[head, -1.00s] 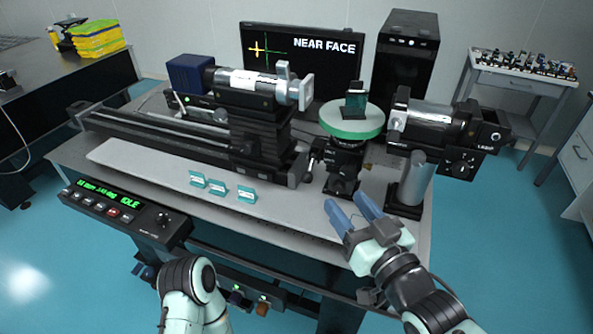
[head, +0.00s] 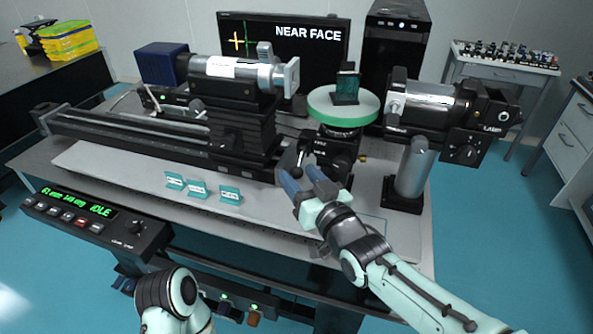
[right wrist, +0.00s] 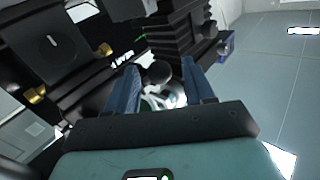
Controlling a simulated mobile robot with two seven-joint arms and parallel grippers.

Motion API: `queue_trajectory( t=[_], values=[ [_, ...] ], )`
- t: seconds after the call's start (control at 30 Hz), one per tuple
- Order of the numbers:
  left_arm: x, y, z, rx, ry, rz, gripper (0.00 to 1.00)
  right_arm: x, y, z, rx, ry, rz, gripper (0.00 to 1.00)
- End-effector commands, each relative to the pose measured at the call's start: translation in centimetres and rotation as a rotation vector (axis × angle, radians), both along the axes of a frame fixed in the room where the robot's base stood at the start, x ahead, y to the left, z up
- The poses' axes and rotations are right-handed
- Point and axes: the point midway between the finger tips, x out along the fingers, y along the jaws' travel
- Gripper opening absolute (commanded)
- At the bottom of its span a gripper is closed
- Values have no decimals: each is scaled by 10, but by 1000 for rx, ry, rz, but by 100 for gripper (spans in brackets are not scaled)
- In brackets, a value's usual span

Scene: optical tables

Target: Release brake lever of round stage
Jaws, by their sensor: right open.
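The round stage (head: 328,111) has a pale green rim and a dark glass block (head: 346,88) on top, above a black base (head: 338,150). Its brake lever (head: 301,153) is a small dark lever at the left of the base, partly hidden by my fingers. My right gripper (head: 298,173) is open at the lever, in front of the base. In the right wrist view, a round black knob (right wrist: 157,73), apparently the lever's end, shows between the two blue fingers. I cannot tell whether a finger touches it. My left forearm shows at the bottom; its gripper is out of view.
A silver cylinder instrument (head: 235,70) on a rail stands left of the stage. A laser unit (head: 435,100) on a grey post stands close at the right. Several teal holders (head: 197,189) lie on the board. A control box (head: 95,220) reading IDLE is at the front left.

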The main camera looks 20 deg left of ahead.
Motion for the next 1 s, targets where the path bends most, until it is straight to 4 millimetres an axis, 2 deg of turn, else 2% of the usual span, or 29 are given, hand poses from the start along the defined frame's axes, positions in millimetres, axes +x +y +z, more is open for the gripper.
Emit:
queue_trajectory(
  t=[0.2,0.5,0.53,0.67,1.0],
  values=[
    [-2,-1,2,-2,6,-3,43,14,13,0,-1,-1,0,53],
    [-3,-1,2,-3,8,-3,43,16,14,0,-1,-1,0,53],
    [-3,-1,2,-3,8,-3,43,16,14,0,-1,-1,0,46],
    [-3,-1,2,-3,8,-3,43,15,15,0,0,-1,0,4],
    [-7,-3,7,-8,18,-8,43,14,15,4,3,12,2,3]
  ],
)
